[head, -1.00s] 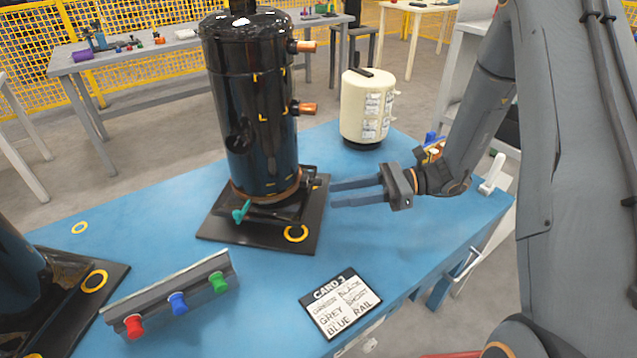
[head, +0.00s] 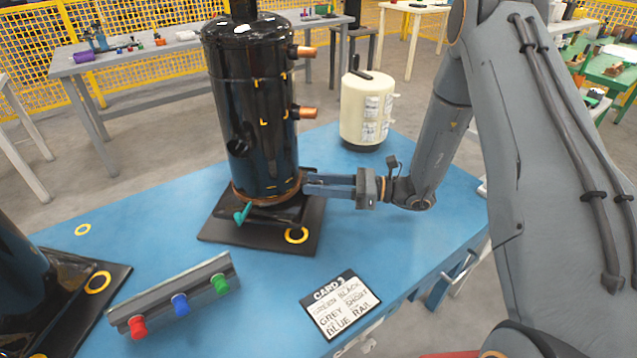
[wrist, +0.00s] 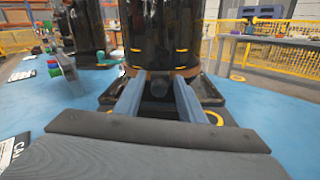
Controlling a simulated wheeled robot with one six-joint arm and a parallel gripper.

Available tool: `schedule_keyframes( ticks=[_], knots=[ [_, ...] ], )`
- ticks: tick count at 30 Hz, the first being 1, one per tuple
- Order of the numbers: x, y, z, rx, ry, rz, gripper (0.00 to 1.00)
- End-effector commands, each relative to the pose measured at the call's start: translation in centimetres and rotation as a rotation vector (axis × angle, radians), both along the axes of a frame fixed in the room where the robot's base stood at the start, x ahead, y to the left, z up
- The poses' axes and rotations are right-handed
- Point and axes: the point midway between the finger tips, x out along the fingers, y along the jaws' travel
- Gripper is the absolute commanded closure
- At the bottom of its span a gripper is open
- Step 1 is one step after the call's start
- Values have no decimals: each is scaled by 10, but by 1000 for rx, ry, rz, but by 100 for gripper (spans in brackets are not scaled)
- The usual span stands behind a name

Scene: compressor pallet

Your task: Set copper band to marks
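The copper band (head: 262,201) is a thin brown ring around the foot of the tall black compressor (head: 262,140). Small yellow marks (head: 264,121) sit higher on the compressor's side, well above the band. My gripper (head: 307,185) is level, with its fingertips at the right side of the compressor's foot, close to the band. In the wrist view my gripper (wrist: 158,77) is open, with a clear gap between its fingers. A dark round part shows between them, and parts of the band (wrist: 188,72) show beside the tips. I cannot tell whether the fingers touch the band.
The compressor stands on a black plate (head: 222,231) with a teal-handled part (head: 242,213) in front. Two copper stubs (head: 305,113) stick out right. A cream tank (head: 366,110) stands behind. A rail with coloured knobs (head: 180,303) and a card (head: 340,303) lie in front on the blue table.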

Motion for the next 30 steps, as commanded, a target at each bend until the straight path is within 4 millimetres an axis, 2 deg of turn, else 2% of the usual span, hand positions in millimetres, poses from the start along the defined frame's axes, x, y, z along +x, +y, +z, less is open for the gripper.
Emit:
schedule_keyframes(
  ticks=[7, 13, 18, 26, 30],
  knots=[
    [0, 1, 0, 0, 0, 0, 66],
    [0, 1, 0, 0, 0, 1, 99],
    [0, 1, 1, 0, 0, 1, 100],
    [-1, 1, 28, 0, 0, 1, 100],
    [0, 1, 28, 1, 1, 2, 100]
  ],
)
